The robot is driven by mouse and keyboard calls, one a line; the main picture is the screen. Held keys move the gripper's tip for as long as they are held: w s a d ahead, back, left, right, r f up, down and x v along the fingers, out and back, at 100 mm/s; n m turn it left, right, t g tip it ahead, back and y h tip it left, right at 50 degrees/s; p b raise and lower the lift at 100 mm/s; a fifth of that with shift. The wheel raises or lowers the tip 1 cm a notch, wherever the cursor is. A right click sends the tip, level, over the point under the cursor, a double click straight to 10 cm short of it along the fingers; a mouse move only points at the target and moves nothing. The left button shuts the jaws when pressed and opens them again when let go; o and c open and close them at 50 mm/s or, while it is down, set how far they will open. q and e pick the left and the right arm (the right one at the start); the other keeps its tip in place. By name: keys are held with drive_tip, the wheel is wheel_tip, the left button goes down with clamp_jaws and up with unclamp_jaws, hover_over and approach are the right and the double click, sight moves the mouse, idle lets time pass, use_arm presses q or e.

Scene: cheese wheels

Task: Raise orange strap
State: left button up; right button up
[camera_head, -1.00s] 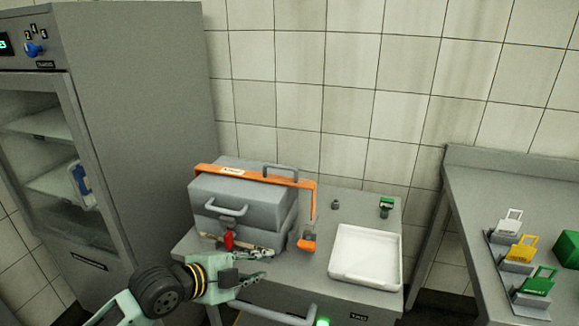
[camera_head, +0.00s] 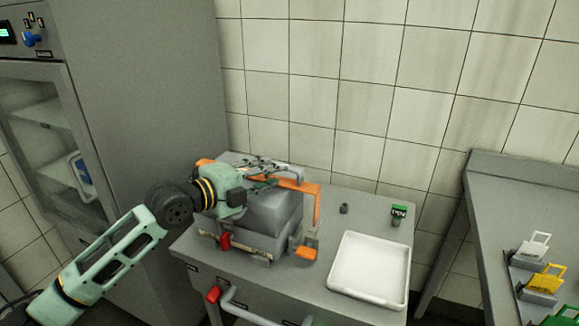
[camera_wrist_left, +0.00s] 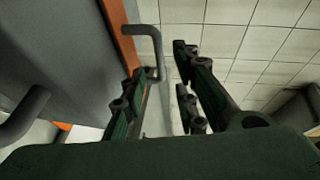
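The orange strap (camera_head: 316,206) runs over the top of a grey box (camera_head: 273,212) and down its right side. My gripper and wrist hide its middle part in the head view. It also shows in the left wrist view (camera_wrist_left: 119,38), left of the fingers. My left gripper (camera_head: 272,173) is above the box lid, close to the strap. In the left wrist view its fingers (camera_wrist_left: 165,85) are apart, with a grey lid handle (camera_wrist_left: 150,32) near them. I see no strap between the fingers. My right gripper is not in view.
The box stands on a grey table (camera_head: 335,196) with a red latch (camera_head: 224,240) at its front. An orange end piece (camera_head: 305,253) lies low at the right. A white tray (camera_head: 369,270) is further right. A tall cabinet (camera_head: 150,110) stands left.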

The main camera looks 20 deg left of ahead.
sight(284, 183)
use_arm(q)
drive_tip(key=p+x, duration=0.1)
drive_tip(key=x, duration=0.4)
drive_tip(key=shift+w+d+f, duration=0.1)
drive_tip(key=shift+w+d, duration=0.15)
drive_tip(key=shift+w, duration=0.05)
clamp_jaws()
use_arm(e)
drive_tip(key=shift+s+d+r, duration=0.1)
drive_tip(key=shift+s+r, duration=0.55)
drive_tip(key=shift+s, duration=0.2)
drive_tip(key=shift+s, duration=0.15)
